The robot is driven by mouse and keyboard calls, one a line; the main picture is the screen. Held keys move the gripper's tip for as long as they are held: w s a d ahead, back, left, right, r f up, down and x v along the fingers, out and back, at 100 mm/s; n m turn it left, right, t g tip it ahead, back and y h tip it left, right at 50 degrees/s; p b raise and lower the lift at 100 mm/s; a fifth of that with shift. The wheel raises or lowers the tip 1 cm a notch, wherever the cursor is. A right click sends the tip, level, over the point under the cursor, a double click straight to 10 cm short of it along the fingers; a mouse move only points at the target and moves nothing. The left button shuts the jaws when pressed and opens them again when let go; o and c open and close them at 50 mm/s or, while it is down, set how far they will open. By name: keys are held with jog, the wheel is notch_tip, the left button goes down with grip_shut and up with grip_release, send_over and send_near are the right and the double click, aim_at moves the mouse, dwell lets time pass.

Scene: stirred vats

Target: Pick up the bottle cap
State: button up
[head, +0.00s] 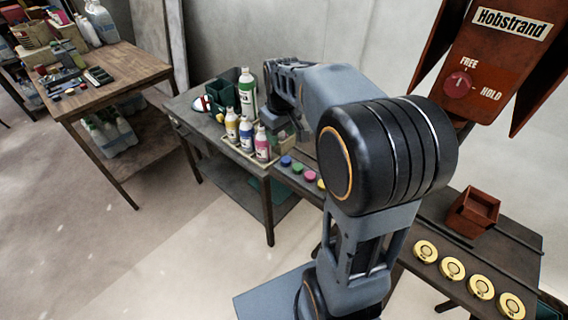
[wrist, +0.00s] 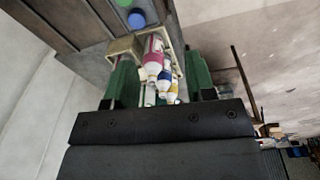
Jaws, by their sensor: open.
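Several small coloured discs lie in a row on the dark table in the head view: a blue one (head: 286,160), a green one (head: 297,168) and a pink one (head: 309,177), with a yellow one partly behind my arm. They may be bottle caps; I cannot tell. The wrist view shows a blue disc (wrist: 136,19) and a green disc at its top edge. My gripper (wrist: 160,75) is open, its two green fingers apart. Bottles in a pale tray (head: 243,157) show between the fingers: a pink-labelled one (wrist: 154,52) and others beyond. Contact cannot be told.
A tall green-labelled bottle (head: 247,93), a yellow-labelled bottle (head: 231,126) and a dark green bin (head: 221,96) stand near the tray. A red-brown box (head: 473,212) and several gold discs (head: 425,251) are at right. A wooden table (head: 120,68) stands left, with free floor between.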

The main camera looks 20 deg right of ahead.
jog(key=n+g+b, duration=0.1)
send_near(286, 159)
jog(key=f, duration=0.3)
jog(key=shift+w+d+f, duration=0.15)
jog(key=shift+d, duration=0.15)
jog(key=shift+a+f, duration=0.2)
jog(key=shift+f, duration=2.95)
jog(key=shift+c, duration=0.3)
jog(key=c, duration=0.6)
jog(key=shift+o, duration=0.2)
jog(key=shift+r, duration=0.1)
